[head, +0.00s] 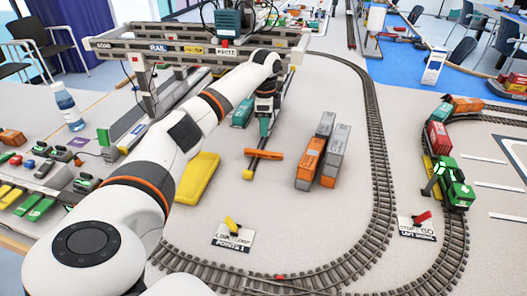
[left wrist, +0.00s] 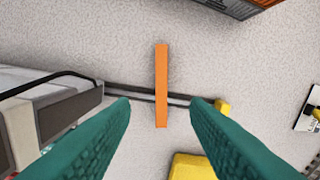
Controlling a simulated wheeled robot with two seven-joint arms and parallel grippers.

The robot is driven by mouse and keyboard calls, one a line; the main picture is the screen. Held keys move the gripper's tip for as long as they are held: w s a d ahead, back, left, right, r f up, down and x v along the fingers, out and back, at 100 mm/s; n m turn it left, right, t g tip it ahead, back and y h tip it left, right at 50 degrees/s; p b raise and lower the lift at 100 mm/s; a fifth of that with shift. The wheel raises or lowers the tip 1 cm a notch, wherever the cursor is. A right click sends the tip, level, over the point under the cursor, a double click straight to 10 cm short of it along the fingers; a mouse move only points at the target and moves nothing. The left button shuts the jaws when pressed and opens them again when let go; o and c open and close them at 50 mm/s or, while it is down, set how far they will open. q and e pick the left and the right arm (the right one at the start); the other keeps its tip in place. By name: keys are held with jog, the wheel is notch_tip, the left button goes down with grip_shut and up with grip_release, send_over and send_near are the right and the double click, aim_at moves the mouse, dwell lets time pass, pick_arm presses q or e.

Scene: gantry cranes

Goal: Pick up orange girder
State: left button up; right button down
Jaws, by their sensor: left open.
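The orange girder (head: 263,155) lies near the middle of the table, crossing a thin dark bar with a yellow end (head: 248,174). In the left wrist view the girder (left wrist: 161,80) runs up and down the picture, between the lines of my two teal fingers. My left gripper (head: 264,127) is above and just behind the girder in the head view, pointing down. It is open and empty, with its fingertips (left wrist: 160,103) spread wide around the girder's line; contact does not show. My right gripper is out of view.
A grey gantry crane (head: 130,45) spans behind my left arm. A yellow tray (head: 203,172) lies left of the girder. Grey and orange containers (head: 310,158) stand to its right. Curved track (head: 378,150) rings the area.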

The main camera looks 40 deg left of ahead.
pick_arm(q)
send_over(264, 152)
notch_tip(264, 152, down, 5)
jog(key=shift+r, duration=0.1)
jog(key=shift+s+f, duration=0.1)
jog(key=shift+f, duration=2.55)
grip_shut()
